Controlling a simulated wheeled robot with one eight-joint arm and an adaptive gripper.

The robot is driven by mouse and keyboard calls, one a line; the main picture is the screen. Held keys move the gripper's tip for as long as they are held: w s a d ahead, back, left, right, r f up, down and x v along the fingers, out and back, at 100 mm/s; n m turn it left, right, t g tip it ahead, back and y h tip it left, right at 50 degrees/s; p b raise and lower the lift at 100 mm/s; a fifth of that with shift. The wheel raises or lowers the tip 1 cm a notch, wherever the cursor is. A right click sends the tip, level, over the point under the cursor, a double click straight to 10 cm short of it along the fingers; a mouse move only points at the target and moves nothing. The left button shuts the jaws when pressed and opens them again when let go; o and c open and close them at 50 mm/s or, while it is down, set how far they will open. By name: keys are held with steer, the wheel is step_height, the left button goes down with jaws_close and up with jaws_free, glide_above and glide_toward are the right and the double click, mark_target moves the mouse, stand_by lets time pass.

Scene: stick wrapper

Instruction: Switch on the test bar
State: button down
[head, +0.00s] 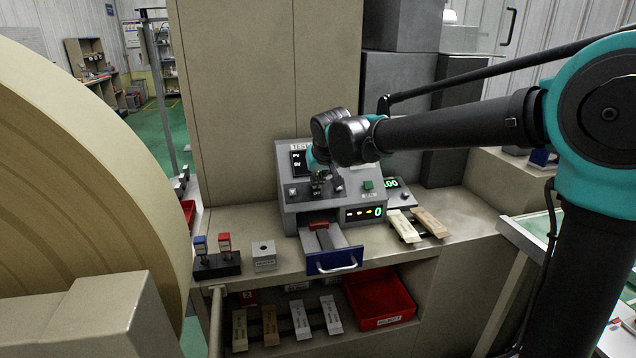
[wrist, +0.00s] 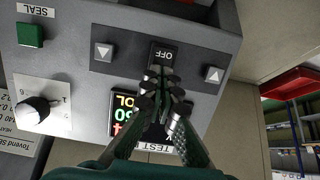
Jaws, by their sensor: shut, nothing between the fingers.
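The grey machine (head: 300,218) with a TEST label stands on the bench in the head view. In the wrist view its panel (wrist: 75,70) looks upside down. A dark switch (wrist: 166,52) reading OFF sits between two arrow buttons (wrist: 103,52). A lit display (wrist: 124,112) beside the TEST label is partly hidden by my fingers. My gripper (wrist: 160,76) is shut and empty, its tips over the lower part of the OFF switch; I cannot tell if they touch. In the head view my gripper (head: 320,186) is in front of the panel and hides the switch.
A green SEAL button (wrist: 30,35) and a knob (wrist: 36,110) share the panel. An open drawer (head: 335,260) holds a reddish block. Wrapped sticks (head: 403,226) lie to the right. Stamps (head: 225,246) stand to the left. A red bin (head: 380,297) is on the shelf below.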

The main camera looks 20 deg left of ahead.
steer(key=shift+w+a+g, duration=0.15)
steer(key=shift+w+g, duration=0.15)
steer(key=shift+s, duration=0.1)
steer(key=shift+r, duration=0.75)
steer(key=shift+r, duration=0.1)
